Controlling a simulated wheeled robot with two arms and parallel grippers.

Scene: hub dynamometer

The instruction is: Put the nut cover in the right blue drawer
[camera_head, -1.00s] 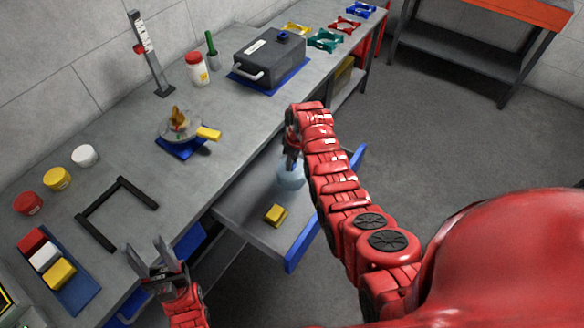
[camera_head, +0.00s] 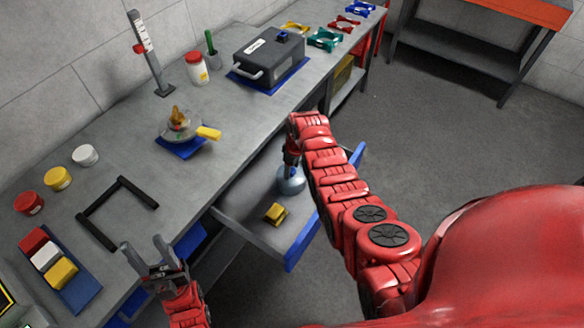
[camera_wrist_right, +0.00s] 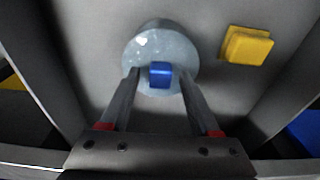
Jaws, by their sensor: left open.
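The nut cover, which I take to be the translucent pale-blue dome (camera_head: 291,184) with a blue knob, is in the open drawer. It also shows in the right wrist view (camera_wrist_right: 148,42), over the drawer floor. The open drawer (camera_head: 250,229) is grey inside with a blue front. My right gripper (camera_head: 290,169) reaches down into it. In the right wrist view, its fingers (camera_wrist_right: 160,74) stand on both sides of the knob with visible gaps, so it looks open. My left gripper (camera_head: 146,251) is open and empty at the bench's front edge.
A yellow block (camera_head: 275,213) lies in the drawer beside the dome. A dish-like fixture with a yellow handle (camera_head: 208,133) stands on a blue mat. A grey box (camera_head: 270,58), jars and a black frame (camera_head: 92,226) are on the bench. Another blue drawer (camera_head: 190,241) is at the left.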

